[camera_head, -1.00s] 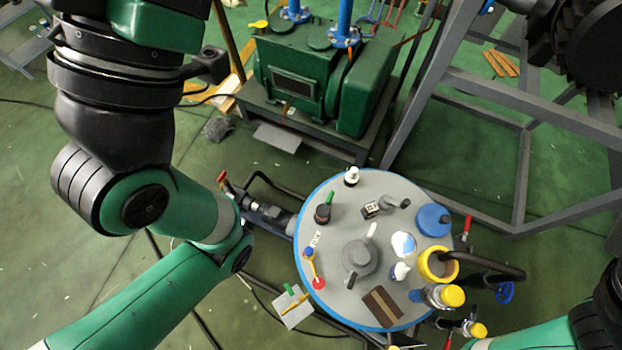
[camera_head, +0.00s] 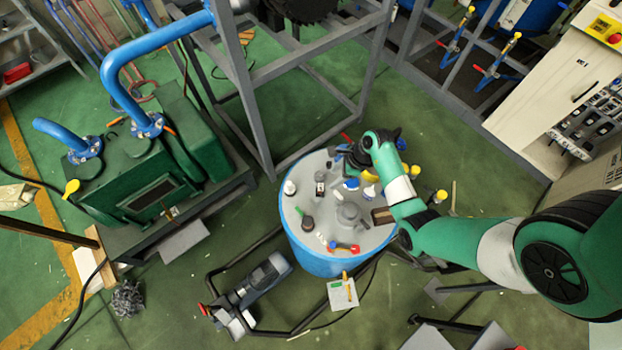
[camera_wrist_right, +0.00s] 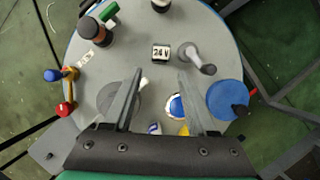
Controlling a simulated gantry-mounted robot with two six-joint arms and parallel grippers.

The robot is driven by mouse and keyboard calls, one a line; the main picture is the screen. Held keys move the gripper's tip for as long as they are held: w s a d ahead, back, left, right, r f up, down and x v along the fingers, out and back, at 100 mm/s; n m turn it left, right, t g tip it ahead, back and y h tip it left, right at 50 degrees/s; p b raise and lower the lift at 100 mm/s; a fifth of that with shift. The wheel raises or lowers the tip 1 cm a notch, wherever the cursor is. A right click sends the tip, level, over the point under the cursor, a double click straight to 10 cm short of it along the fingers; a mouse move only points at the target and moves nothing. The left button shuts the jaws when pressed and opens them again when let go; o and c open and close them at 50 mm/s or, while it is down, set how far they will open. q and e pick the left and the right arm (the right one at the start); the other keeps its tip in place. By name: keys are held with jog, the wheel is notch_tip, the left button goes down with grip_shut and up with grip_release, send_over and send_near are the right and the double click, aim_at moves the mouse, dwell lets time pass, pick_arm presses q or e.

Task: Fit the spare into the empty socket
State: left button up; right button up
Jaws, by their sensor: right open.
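The round grey lid (camera_head: 318,172) of a blue drum carries several fittings. I cannot tell which one is the spare or which is the empty socket. In the right wrist view, the lid holds a dark plug with a green part (camera_wrist_right: 97,30), a block marked 24V (camera_wrist_right: 161,52), a grey knob with a lever (camera_wrist_right: 200,58), a blue cap (camera_wrist_right: 228,98) and a grey hub (camera_wrist_right: 112,98). My left gripper is not in view.
A green pump (camera_head: 140,185) with blue pipes stands left. A grey frame (camera_head: 262,110) stands behind the drum. A small plate (camera_head: 342,293) lies in front.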

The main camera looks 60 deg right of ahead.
aim_at(322, 187)
jog(key=b+x, duration=0.2)
jog(key=x, duration=0.4)
jog(key=shift+w, duration=0.1)
jog(key=shift+w+a+f, duration=0.1)
jog(key=shift+w+f, duration=0.05)
jog(key=shift+f, duration=0.15)
jog(key=b+x, duration=0.3)
jog(key=x, duration=0.2)
jog(key=shift+f, duration=0.1)
grip_shut()
